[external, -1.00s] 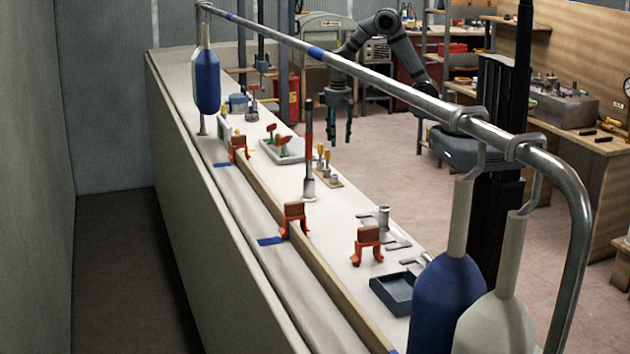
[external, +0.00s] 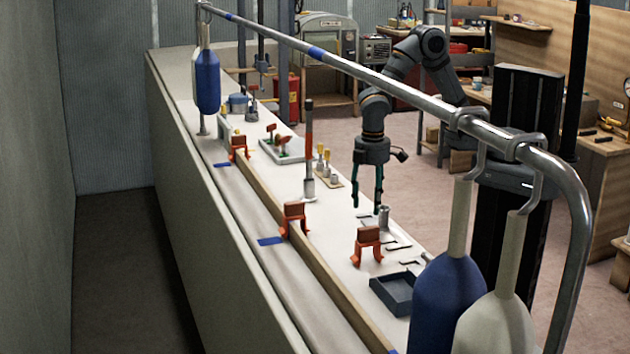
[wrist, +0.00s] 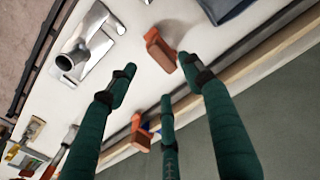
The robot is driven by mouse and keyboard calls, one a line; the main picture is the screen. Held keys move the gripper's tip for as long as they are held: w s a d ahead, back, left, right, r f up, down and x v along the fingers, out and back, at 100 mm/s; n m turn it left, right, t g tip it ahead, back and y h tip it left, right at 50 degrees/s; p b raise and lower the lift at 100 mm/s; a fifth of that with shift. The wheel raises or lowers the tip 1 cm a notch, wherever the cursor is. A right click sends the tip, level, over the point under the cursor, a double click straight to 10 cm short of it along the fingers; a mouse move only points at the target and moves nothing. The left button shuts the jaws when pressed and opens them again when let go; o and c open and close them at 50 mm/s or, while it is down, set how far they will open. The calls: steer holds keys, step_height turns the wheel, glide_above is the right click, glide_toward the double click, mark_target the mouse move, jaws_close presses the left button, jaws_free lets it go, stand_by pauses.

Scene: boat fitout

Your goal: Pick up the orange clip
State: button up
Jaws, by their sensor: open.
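One orange clip (external: 367,245) with a brown block on top stands alone on the white bench top. It also shows in the wrist view (wrist: 161,50), just beyond my fingertips. Two similar orange clips sit along the wooden strip, a middle one (external: 293,218) and a far one (external: 239,148). An orange clip at the strip also shows low in the wrist view (wrist: 140,132). My gripper (external: 368,205), with dark green fingers, is open and empty, pointing down above the bench, behind the lone clip. The fingers (wrist: 160,84) are spread apart and not touching it.
A metal tube on a plate (external: 384,217) stands close to my fingers. A dark tray (external: 395,292) lies in front of the lone clip. The wooden strip (external: 325,270) runs along the left. An overhead rail (external: 400,90) with hanging blue and white fenders crosses the view.

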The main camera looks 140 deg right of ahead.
mark_target(367, 229)
steer(key=f, duration=0.3)
steer(key=shift+s+d+f, duration=0.15)
steer(key=shift+d+f, duration=0.15)
steer(key=shift+f, duration=0.1)
steer(key=shift+w+f+p, duration=0.2)
steer(key=shift+f+p, duration=0.25)
steer(key=shift+f, duration=2.3)
steer(key=shift+c, duration=1)
jaws_close()
